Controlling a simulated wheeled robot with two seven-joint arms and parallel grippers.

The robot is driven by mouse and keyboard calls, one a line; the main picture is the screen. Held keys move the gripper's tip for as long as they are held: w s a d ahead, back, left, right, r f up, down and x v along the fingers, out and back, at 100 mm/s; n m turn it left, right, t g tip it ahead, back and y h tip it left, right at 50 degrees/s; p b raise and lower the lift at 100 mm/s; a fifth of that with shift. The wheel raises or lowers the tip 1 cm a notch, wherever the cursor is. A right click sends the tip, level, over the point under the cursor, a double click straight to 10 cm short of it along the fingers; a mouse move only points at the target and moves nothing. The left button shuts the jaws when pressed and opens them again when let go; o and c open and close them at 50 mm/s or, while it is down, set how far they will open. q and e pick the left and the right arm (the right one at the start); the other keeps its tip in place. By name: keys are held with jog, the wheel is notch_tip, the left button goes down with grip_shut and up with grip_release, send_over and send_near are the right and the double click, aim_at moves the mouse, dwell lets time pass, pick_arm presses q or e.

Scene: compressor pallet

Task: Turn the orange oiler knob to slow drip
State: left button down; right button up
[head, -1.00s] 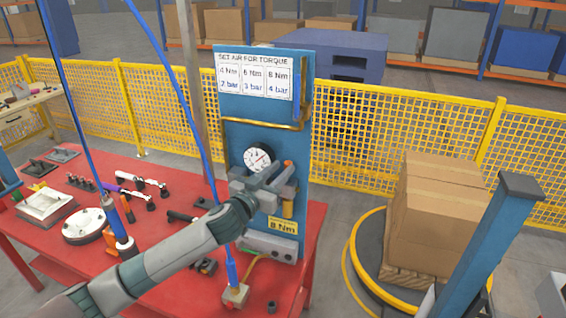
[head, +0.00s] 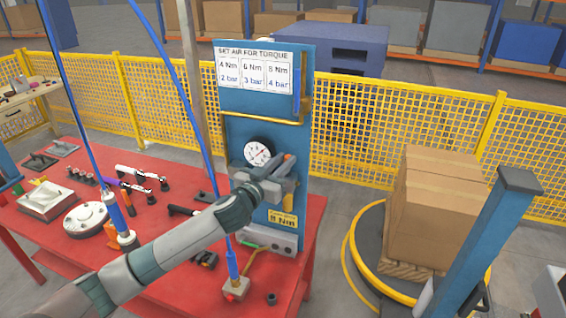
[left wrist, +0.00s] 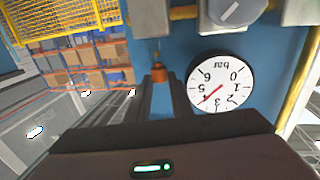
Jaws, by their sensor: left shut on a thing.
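The orange oiler knob (left wrist: 159,73) shows small at the fingertips in the left wrist view, in front of the blue panel (left wrist: 180,50). My left gripper (left wrist: 159,84) is shut on it. In the head view my left gripper (head: 280,170) is at the blue panel (head: 235,130), just below the round gauge (head: 258,151), and its hand hides much of the fittings there. The gauge also shows in the left wrist view (left wrist: 219,82), upside down, with its red needle near 4 bar. My right gripper is not in view.
A torque chart (head: 254,73) is on the upper panel. A red table (head: 170,229) below holds several tools and parts. Blue hoses hang over it. Stacked cartons (head: 435,205) stand at the right. A yellow mesh fence (head: 400,125) runs behind.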

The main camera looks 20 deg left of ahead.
pick_arm(q)
jog(key=shift+d+f+n+y, duration=0.1)
jog(key=shift+d+n+y, duration=0.05)
jog(key=shift+n+y, duration=0.3)
jog(key=n+y+b, duration=0.2)
jog(key=y+b, duration=0.1)
jog(key=d+n+y+b, duration=0.1)
jog(key=n+y+b, duration=0.1)
jog(key=y, duration=0.2)
jog(key=n+g+y+b, duration=0.1)
jog(key=n+y+b, duration=0.1)
jog(key=y+b, duration=0.1)
jog(key=shift+w+d+n+y+b, duration=0.1)
jog(key=shift+d+n+y+b, duration=0.15)
jog(key=shift+b, duration=0.1)
jog(key=c, duration=1.8)
grip_release()
jog(key=shift+c, duration=0.2)
